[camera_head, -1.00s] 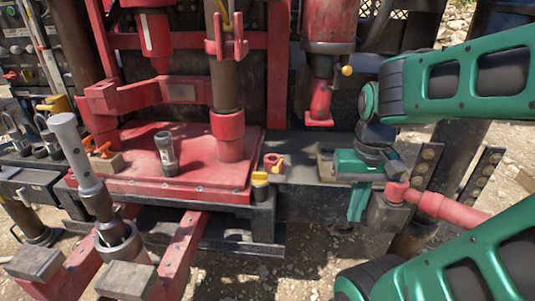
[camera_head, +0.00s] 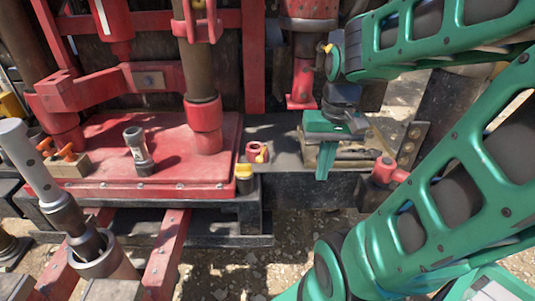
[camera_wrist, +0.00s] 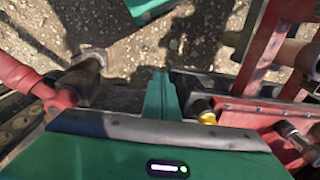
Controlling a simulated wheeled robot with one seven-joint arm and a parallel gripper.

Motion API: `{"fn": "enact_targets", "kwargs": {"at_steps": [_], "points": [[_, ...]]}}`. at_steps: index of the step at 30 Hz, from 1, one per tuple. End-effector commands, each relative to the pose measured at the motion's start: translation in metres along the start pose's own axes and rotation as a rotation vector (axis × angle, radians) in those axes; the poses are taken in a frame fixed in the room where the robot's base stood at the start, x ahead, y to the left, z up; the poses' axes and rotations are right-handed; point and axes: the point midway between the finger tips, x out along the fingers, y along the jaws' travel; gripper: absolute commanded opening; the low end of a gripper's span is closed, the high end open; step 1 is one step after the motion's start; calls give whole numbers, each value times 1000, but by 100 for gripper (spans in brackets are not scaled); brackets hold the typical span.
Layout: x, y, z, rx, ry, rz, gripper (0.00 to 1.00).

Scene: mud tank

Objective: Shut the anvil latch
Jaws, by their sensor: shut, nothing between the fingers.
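I cannot tell for certain which part is the anvil latch. A small red fitting with a yellow-orange lever (camera_head: 257,152) sits on the dark ledge just right of the red deck plate, and may be it. A black post with a yellow cap (camera_head: 244,174) stands in front of it; what looks like this cap shows in the wrist view (camera_wrist: 207,117). My green gripper (camera_head: 322,172) points down with its fingers together and empty, over the ledge's front edge to the right of the fitting, apart from it. In the wrist view, the fingers (camera_wrist: 161,92) are close together.
The red deck plate (camera_head: 190,175) carries a grey cylinder (camera_head: 138,150) and a thick red-collared column (camera_head: 203,120). A red vertical pipe (camera_head: 302,82) hangs behind my gripper. A red pipe fitting (camera_head: 385,170) is at right. Gravel shows below the ledge.

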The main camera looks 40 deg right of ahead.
Motion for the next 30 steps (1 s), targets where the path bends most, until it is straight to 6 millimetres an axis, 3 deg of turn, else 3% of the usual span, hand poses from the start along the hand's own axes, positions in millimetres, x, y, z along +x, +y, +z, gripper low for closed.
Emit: {"fn": "enact_targets", "kwargs": {"at_steps": [6,15,21,30], "points": [[8,-18,-72,54,10,-112,0],[20,-30,-160,132,26,-358,0],[18,-28,-191,168,40,-486,0],[16,-28,-200,179,46,-529,0]]}}
